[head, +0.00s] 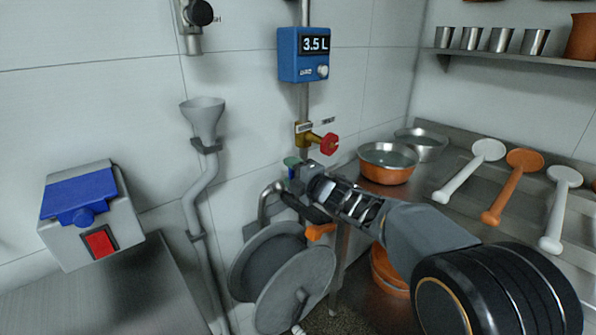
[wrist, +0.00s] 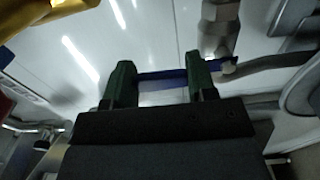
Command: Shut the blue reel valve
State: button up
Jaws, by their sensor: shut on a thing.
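The blue reel valve shows in the wrist view as a blue lever (wrist: 162,75) lying across the space between my green fingertips. Its right end reaches toward a metal pipe fitting (wrist: 219,28). My gripper (wrist: 159,70) is shut on this lever. In the head view my gripper (head: 299,168) is at the wall pipe, above the grey hose reel (head: 295,287) and below the brass valve. There my fingers and wrist hide most of the blue lever, so its exact angle to the pipe cannot be told.
A brass valve with a red knob (head: 329,143) sits just above my gripper, under a blue meter (head: 304,54) reading 3.5 L. An orange piece (head: 320,232) is by the reel. A switch box (head: 92,215) and funnel (head: 203,118) are left.

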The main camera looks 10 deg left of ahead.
jog(key=o, duration=1.3)
jog(key=v, duration=1.3)
jog(key=shift+s+d+p, duration=0.25)
jog(key=shift+d+p, duration=0.05)
jog(key=shift+p, duration=0.1)
